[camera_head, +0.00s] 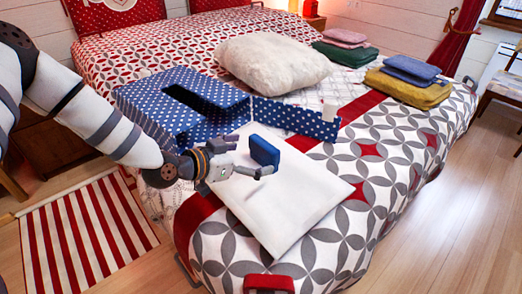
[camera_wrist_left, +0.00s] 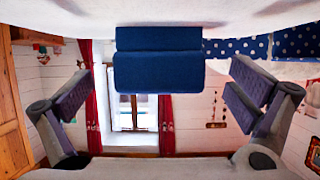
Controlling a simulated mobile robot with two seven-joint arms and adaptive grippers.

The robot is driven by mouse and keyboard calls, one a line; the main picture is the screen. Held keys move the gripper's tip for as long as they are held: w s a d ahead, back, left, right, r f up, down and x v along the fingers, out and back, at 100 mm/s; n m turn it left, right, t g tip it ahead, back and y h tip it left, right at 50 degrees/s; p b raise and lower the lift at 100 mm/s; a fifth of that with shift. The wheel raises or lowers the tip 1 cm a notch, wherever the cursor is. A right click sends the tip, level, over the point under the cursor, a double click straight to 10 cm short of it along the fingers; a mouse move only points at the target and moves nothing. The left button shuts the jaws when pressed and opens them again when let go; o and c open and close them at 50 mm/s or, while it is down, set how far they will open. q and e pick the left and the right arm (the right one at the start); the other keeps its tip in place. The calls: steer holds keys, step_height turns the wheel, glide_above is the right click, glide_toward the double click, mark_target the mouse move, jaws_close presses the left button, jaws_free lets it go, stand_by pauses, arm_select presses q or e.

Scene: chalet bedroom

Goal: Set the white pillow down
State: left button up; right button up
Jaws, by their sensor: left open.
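A fluffy white pillow (camera_head: 272,62) lies on the bed, behind the blue polka-dot box and well away from my gripper. My left gripper (camera_head: 252,157) is open at the near side of the bed, low over a flat white square (camera_head: 290,205). A small plain blue block (camera_head: 265,150) stands on or just above the square, by the fingertips. In the left wrist view the blue block (camera_wrist_left: 158,70) shows between the spread fingers of the left gripper (camera_wrist_left: 160,82), with gaps on both sides. My right gripper is not in view.
The blue polka-dot box (camera_head: 180,105) stands on the patterned bed (camera_head: 385,150), left of the pillow. Folded cloths in yellow (camera_head: 408,90) and green (camera_head: 345,54) lie to the right. A striped rug (camera_head: 85,235) covers floor at left.

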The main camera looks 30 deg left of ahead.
arm_select(q)
steer(key=v, duration=0.2)
steer(key=p+v, duration=0.1)
steer(key=v, duration=0.1)
steer(key=p+v, duration=0.1)
steer(key=v, duration=0.2)
steer(key=shift+w+r, duration=0.1)
steer(key=shift+r, duration=0.2)
steer(key=shift+s, duration=0.25)
steer(key=shift+s+f, duration=0.1)
steer(key=shift+f, duration=0.05)
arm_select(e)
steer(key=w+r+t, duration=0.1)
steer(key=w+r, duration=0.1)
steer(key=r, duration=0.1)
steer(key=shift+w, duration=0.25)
